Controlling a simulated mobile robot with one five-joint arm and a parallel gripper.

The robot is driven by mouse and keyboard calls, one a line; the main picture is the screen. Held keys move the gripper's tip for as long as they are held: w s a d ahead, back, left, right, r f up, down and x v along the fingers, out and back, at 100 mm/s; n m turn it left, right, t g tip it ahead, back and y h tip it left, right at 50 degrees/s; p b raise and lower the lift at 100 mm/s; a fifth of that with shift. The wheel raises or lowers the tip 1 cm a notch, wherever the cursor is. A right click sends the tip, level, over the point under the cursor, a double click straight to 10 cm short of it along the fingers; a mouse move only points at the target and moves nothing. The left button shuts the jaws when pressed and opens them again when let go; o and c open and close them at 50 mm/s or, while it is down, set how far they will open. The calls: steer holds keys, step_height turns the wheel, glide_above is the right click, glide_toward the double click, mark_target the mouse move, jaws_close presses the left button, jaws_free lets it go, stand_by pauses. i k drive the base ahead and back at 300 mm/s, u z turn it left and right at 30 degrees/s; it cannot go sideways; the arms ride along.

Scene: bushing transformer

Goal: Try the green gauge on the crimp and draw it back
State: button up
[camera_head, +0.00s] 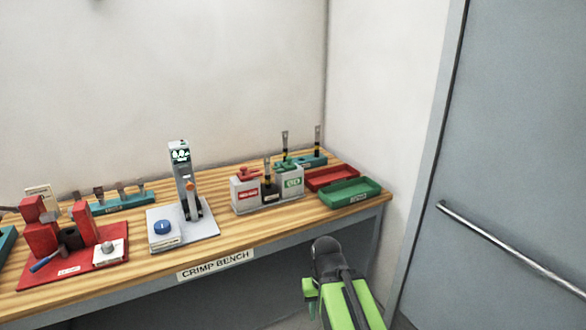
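A grey block with a green label (292,182) stands on the crimp bench, right of the middle. A small green piece (284,164), which may be the green gauge, rests on its top. Just left of it, a dark upright part with a lighter tip (267,182) stands between this block and a red-labelled block; it may be the crimp, but it is too small to tell. My green and black arm (352,302) shows at the lower middle, in front of the bench and apart from everything on it. I cannot make out its gripper fingers or whether they hold anything.
The red-labelled block (245,193) carries a red piece. A red tray (331,178) and a green tray (350,192) lie at the right end. A grey press (184,180), a red fixture (40,238) and teal racks (122,204) stand further left. A grey door (510,150) is at right.

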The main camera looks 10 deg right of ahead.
mark_target(288, 166)
steer(key=u, duration=0.2)
steer(key=i, duration=0.9)
steer(key=u, duration=2.2)
steer(key=k, duration=1.15)
steer(key=z, duration=1.05)
steer(key=i, duration=1)
steer(key=u, duration=0.05)
